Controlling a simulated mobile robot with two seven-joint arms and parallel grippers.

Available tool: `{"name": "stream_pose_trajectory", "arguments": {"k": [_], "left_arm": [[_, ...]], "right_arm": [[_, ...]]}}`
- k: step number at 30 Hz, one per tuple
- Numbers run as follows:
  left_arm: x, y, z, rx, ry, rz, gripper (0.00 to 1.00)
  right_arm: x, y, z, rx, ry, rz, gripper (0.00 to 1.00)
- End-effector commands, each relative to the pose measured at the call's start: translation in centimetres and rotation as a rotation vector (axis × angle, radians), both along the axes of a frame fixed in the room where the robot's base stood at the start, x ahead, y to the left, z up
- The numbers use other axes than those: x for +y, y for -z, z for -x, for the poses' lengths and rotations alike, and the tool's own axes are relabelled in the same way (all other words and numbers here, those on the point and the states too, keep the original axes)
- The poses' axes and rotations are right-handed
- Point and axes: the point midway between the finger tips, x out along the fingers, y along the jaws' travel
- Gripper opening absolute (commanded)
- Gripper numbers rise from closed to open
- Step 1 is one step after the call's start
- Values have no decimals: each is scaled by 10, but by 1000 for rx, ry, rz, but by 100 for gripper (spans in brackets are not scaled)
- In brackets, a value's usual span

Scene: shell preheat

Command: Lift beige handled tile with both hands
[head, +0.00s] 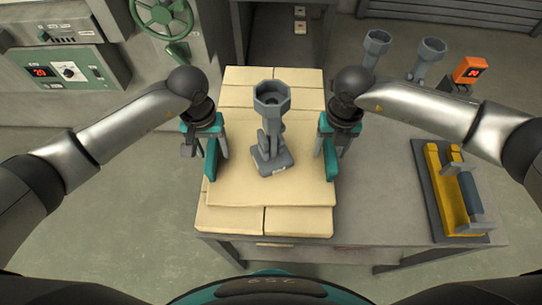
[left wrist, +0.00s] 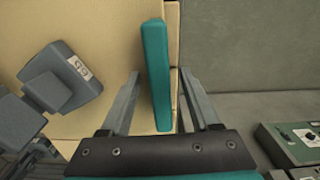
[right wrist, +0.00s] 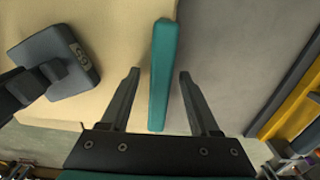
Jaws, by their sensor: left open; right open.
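The beige tile (head: 240,190) lies flat on a stack of similar beige slabs on the table. It has a teal left handle (head: 210,161) and a teal right handle (head: 331,162). My left gripper (head: 208,153) is open at the left handle. In the left wrist view its fingers stand apart on either side of the teal bar (left wrist: 155,60), with gaps showing. My right gripper (head: 336,152) is open at the right handle. In the right wrist view its fingers straddle the teal bar (right wrist: 163,60), also with gaps.
A grey cup-topped stand (head: 271,120) stands upright on the tile between the handles. A dark tray with a yellow fixture (head: 450,190) lies right of the stack. More grey stands (head: 428,58) and an orange display (head: 469,70) are behind. Bare table lies between stack and tray.

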Motion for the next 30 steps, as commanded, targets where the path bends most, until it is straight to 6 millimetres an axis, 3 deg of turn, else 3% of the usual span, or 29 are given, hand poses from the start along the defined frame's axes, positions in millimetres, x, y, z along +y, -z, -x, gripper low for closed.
{"name": "stream_pose_trajectory", "arguments": {"k": [11,27,30], "left_arm": [[0,4,0,-1,0,0,61],[0,3,0,-1,0,0,1],[0,3,0,-1,0,0,0]], "right_arm": [[0,4,0,0,0,0,61],[0,4,0,0,0,0,1],[0,4,0,0,0,0,0]]}}
